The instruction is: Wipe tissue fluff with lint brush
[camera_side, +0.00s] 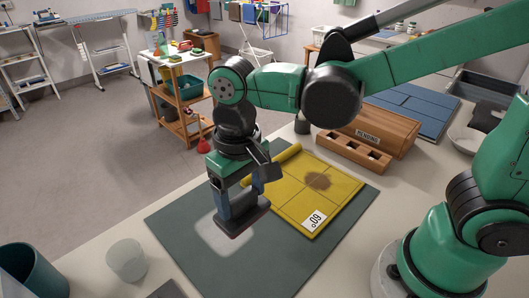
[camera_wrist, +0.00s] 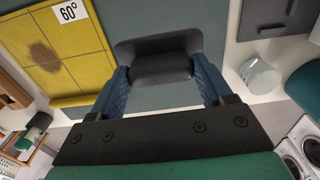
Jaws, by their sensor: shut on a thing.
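My gripper (camera_side: 243,203) points down over the dark green mat (camera_side: 290,268) in the side view. Its blue fingers are shut on the lint brush (camera_side: 243,221), a dark block with a wide flat head. In the wrist view the brush (camera_wrist: 158,45) sits between the two fingertips of my gripper (camera_wrist: 162,72). The brush head is at or just above the mat; I cannot tell if it touches. I cannot make out the fluff in the wrist view.
A yellow gridded cloth (camera_side: 338,198) with a brown stain and a 60° tag lies on the mat, right of the brush. A wooden box marked "MENDING" (camera_side: 373,134) stands behind it. A translucent cup (camera_side: 127,260) and a dark teal container (camera_side: 32,275) stand at front left.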

